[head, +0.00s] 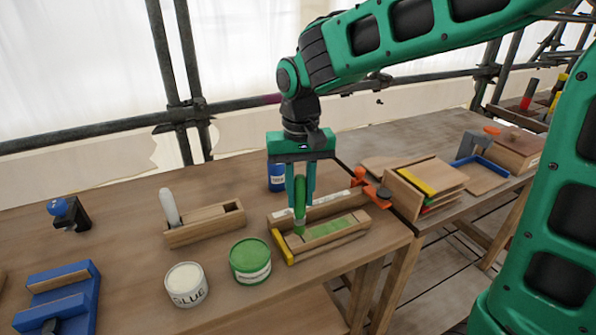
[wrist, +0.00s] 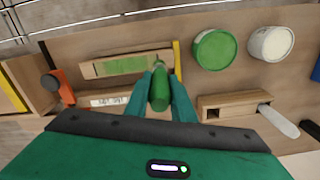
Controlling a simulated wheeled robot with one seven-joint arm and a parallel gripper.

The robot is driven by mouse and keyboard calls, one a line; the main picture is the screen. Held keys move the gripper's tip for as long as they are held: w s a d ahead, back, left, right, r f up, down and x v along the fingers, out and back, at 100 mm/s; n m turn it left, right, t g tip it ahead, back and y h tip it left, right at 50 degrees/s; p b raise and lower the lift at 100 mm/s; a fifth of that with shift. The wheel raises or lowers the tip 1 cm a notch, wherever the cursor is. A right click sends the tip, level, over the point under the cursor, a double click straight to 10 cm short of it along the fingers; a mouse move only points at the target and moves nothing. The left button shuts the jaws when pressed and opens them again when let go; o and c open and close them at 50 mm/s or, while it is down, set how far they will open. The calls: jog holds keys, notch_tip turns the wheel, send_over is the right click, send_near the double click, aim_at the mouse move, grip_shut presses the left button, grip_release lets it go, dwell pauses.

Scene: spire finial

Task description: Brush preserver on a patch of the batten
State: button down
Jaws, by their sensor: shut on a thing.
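My gripper (head: 302,195) is shut on an upright green brush (head: 299,197); the fingers and brush also show in the wrist view, the brush (wrist: 159,88) between them. The brush tip is at the left end of a wooden batten (head: 325,232) in a tray-like holder with a yellow end strip (head: 283,248). A green patch (head: 332,226) lies along the batten, and it also shows in the wrist view (wrist: 124,64). Whether the bristles touch the wood I cannot tell. An open tin of green preserver (head: 250,258) stands left of the holder.
A white glue tin (head: 186,283) stands left of the green tin. A wooden box (head: 206,223) with a white-handled tool (head: 171,207) is behind them. A blue tin (head: 276,177) stands behind my gripper.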

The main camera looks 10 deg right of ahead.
aim_at(301, 177)
jog(key=shift+d+r, duration=0.1)
jog(key=shift+r, duration=3)
